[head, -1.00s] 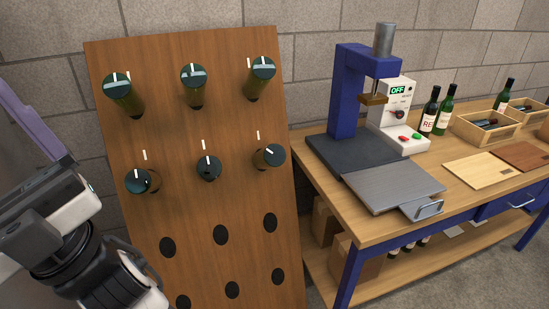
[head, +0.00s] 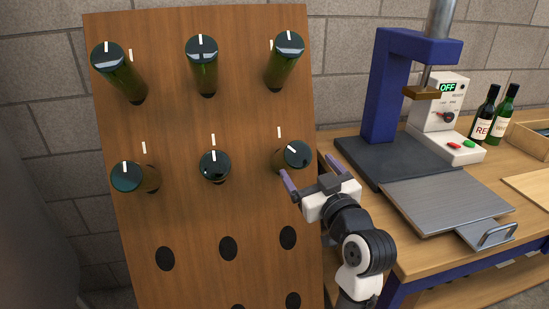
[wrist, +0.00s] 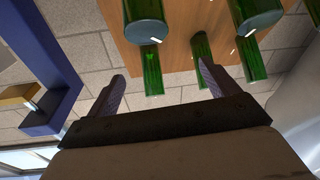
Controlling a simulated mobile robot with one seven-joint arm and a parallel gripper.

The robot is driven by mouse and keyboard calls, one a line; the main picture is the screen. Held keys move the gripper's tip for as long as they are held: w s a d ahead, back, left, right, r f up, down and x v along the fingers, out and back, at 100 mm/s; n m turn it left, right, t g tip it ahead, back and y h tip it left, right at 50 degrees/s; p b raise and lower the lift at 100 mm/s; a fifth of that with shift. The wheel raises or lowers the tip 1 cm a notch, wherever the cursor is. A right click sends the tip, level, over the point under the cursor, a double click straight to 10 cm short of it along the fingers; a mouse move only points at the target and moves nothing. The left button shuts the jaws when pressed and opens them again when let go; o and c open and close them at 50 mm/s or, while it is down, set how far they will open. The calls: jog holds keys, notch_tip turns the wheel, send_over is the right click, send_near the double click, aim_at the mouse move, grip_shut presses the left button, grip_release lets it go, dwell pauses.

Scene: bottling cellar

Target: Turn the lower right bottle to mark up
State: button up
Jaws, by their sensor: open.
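The lower right bottle (head: 299,155) is dark green and sticks out of the wooden rack board, base toward me. The white mark on its base points up and to the left, turned away from the white tick on the board above it. In the wrist view, which looks upside down, this bottle (wrist: 144,30) is large near the top edge. My gripper (head: 307,166) is open and empty, its purple fingers pointing at the board just below and right of the bottle. In the wrist view the fingertips (wrist: 161,71) appear apart from the bottle; the exact gap cannot be told.
The wooden board (head: 190,225) holds two more lower bottles, the middle one (head: 215,165) and left one (head: 127,176), and three upper bottles. Empty holes are below. A blue press (head: 385,90) stands on the workbench at right, close to my arm.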

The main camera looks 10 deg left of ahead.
aim_at(295, 152)
jog(key=shift+g, duration=0.3)
jog(key=w+a+f, duration=0.1)
jog(key=w, duration=0.3)
jog(key=w+a+f+p, duration=0.1)
jog(key=w, duration=0.3)
jog(key=w+a+p, duration=0.1)
jog(key=w, duration=0.3)
jog(key=shift+w+a+f, duration=0.15)
jog(key=shift+a+f, duration=0.2)
jog(key=shift+f, duration=0.05)
jog(key=c, duration=1)
jog(key=shift+h, duration=0.3)
